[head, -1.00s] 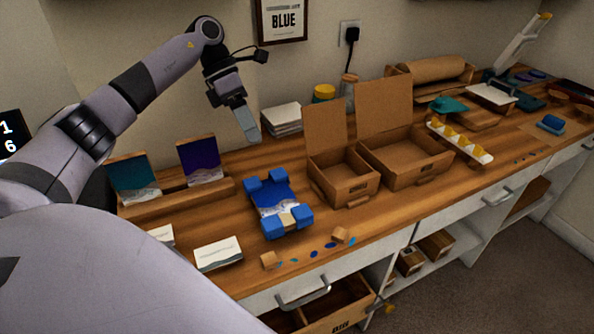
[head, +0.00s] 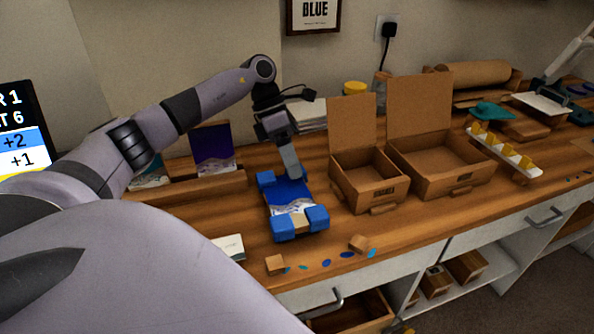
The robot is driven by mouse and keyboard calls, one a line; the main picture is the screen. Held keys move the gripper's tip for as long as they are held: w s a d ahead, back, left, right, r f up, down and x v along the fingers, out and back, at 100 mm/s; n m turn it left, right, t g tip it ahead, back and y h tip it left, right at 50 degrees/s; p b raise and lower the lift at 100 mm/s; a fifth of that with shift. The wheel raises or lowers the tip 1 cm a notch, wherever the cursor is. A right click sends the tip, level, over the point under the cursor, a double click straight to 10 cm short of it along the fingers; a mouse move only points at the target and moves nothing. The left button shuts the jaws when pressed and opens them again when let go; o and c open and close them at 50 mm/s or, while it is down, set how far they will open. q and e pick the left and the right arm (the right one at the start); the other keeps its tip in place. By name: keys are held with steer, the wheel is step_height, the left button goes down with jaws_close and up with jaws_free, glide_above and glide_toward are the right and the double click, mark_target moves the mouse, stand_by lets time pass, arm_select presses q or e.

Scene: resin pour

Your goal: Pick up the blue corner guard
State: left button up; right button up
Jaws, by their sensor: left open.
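A small panel with a white-and-blue wave picture (head: 291,206) lies on the bench with blue corner guards at its corners. The far-left guard (head: 266,179), the near-left guard (head: 283,229) and the near-right guard (head: 317,217) show clearly. The far-right guard is largely hidden behind my gripper. My left gripper (head: 290,166) is open and points down, its grey fingers at or just above that far-right corner. I cannot tell whether they touch it.
Two open cardboard boxes (head: 366,183) (head: 440,163) stand right of the panel. A wooden rack holds a purple picture (head: 213,149) behind left. A white strip with yellow pieces (head: 503,152) is farther right.

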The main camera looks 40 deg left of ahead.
arm_select(q)
steer(key=shift+d+f, duration=0.15)
steer(key=shift+f, duration=0.1)
steer(key=c, duration=1.1)
steer(key=shift+c, duration=0.4)
